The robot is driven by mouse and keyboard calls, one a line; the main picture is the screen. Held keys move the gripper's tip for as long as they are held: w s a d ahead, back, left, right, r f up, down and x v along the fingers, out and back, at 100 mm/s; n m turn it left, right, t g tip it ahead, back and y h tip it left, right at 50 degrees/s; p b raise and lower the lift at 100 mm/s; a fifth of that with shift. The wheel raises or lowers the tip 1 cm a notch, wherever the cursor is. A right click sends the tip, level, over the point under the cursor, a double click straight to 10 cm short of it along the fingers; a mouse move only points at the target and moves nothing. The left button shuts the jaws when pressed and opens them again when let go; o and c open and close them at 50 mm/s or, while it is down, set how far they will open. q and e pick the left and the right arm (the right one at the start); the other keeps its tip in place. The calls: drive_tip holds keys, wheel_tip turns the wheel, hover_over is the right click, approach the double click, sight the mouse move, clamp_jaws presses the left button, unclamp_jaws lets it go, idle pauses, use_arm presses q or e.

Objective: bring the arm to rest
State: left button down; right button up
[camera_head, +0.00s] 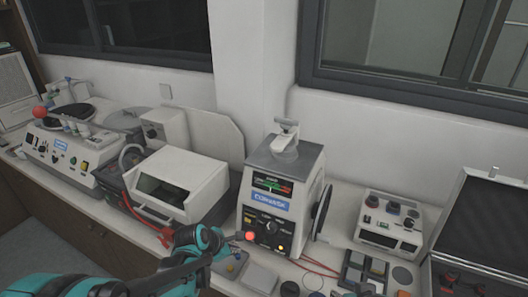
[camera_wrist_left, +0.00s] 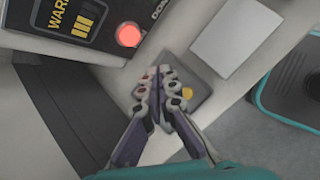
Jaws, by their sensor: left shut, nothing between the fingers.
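My left gripper (camera_head: 238,239) comes in from the left on a teal arm and is in front of the mounting press (camera_head: 268,205). In the left wrist view the gripper's fingers (camera_wrist_left: 162,75) are together and empty. They are over a small grey box (camera_wrist_left: 199,87) with a yellow button, beside the press's front panel. I cannot tell whether they touch the box. The press has a lit red button (camera_wrist_left: 128,35), which also shows in the head view (camera_head: 249,236). My right gripper is not in view.
A white boxy machine (camera_head: 178,185) stands left of the press, and a polishing machine (camera_head: 65,145) is at the far left. A control box (camera_head: 390,222) and an open dark case (camera_head: 485,225) are at the right. A pale flat block (camera_wrist_left: 230,38) lies near the gripper.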

use_arm(q)
drive_tip(key=s+a+r+m+y, duration=0.1)
drive_tip(key=s+r+m, duration=0.3)
drive_tip(key=s+m, duration=0.5)
drive_tip(key=s+a+r+m+t+y, duration=0.1)
drive_tip(key=s+a+r+m+y, duration=0.1)
drive_tip(key=s+m, duration=0.7)
wheel_tip(320, 180, up, 3)
drive_tip(key=a+m, duration=0.1)
drive_tip(key=m, duration=0.4)
drive_tip(key=shift+s+a+f+b, duration=0.15)
drive_tip(key=shift+s+a+b, duration=0.2)
drive_tip(key=shift+s+b, duration=0.05)
